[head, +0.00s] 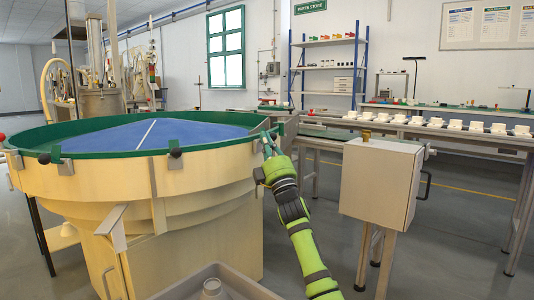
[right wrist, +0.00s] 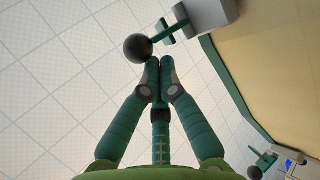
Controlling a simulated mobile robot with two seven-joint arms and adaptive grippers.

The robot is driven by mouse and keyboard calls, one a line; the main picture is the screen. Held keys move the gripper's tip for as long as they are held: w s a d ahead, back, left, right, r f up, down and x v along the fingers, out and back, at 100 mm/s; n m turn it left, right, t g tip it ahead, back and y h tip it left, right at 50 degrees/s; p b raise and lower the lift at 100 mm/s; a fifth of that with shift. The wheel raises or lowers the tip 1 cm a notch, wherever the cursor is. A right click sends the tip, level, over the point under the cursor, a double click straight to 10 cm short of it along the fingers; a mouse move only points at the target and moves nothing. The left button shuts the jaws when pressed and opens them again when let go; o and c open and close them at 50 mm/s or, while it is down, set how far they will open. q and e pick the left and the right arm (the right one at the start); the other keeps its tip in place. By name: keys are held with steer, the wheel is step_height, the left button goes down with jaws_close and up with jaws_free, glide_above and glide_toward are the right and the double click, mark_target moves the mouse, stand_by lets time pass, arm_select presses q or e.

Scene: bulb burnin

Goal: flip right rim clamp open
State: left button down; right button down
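The right rim clamp is at the right side of the green-rimmed round vat (head: 200,180), largely hidden behind my right gripper (head: 268,140) in the head view. In the right wrist view the clamp shows as a dark ball knob (right wrist: 138,48) on a green lever (right wrist: 172,28) with a grey bracket (right wrist: 210,12). My right gripper (right wrist: 160,66) has its fingertips together, just beside the knob; I cannot tell whether they touch it. Nothing shows between the fingers. My left gripper is not in view.
Two more clamps with dark knobs sit on the near rim, at the front (head: 175,152) and the left (head: 44,158). A grey cabinet (head: 380,182) on legs stands right of my right arm. A grey tray (head: 240,286) is at the bottom. Open floor lies beyond the cabinet.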

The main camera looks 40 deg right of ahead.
steer(key=v, duration=1.1)
steer(key=shift+f, duration=0.1)
